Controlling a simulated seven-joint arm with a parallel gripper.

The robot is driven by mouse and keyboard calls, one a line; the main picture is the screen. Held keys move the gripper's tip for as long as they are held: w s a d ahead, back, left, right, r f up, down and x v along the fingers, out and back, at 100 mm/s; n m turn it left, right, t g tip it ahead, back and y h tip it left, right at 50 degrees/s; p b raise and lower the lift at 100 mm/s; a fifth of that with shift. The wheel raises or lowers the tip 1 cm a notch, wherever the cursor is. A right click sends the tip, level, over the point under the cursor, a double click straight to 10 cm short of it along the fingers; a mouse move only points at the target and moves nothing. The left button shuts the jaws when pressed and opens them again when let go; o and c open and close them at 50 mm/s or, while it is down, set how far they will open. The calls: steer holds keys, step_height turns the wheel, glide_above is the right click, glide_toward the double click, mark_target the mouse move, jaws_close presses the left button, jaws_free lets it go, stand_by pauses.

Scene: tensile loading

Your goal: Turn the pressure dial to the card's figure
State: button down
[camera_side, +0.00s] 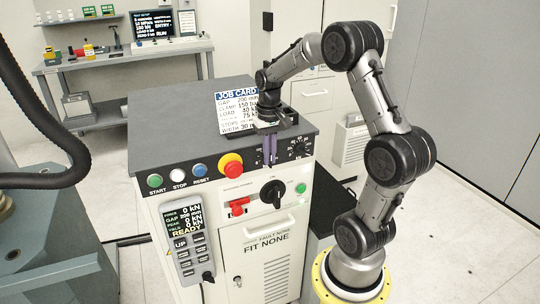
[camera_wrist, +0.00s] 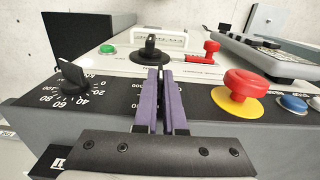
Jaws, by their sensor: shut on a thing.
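My gripper (camera_side: 269,158) points down at the sloped front panel of the grey cabinet, its purple fingers (camera_wrist: 163,90) close together. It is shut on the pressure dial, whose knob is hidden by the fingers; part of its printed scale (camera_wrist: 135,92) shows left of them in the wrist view. The dial's pointer cannot be read. The job card (camera_side: 229,112) stands behind on the cabinet top, partly covered by my arm; its CLAMP line seems to read 150 bar.
A second black dial (camera_side: 299,149), marked in kN, sits close beside my gripper and also shows in the wrist view (camera_wrist: 72,82). The red emergency button (camera_side: 231,164) is on the other side. A black rotary switch (camera_side: 272,192) and red lever (camera_side: 238,206) are below.

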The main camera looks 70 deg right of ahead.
steer(key=c, duration=1)
jaws_free()
steer(key=shift+r, duration=0.1)
step_height(320, 180, up, 14)
steer(key=shift+f, duration=0.2)
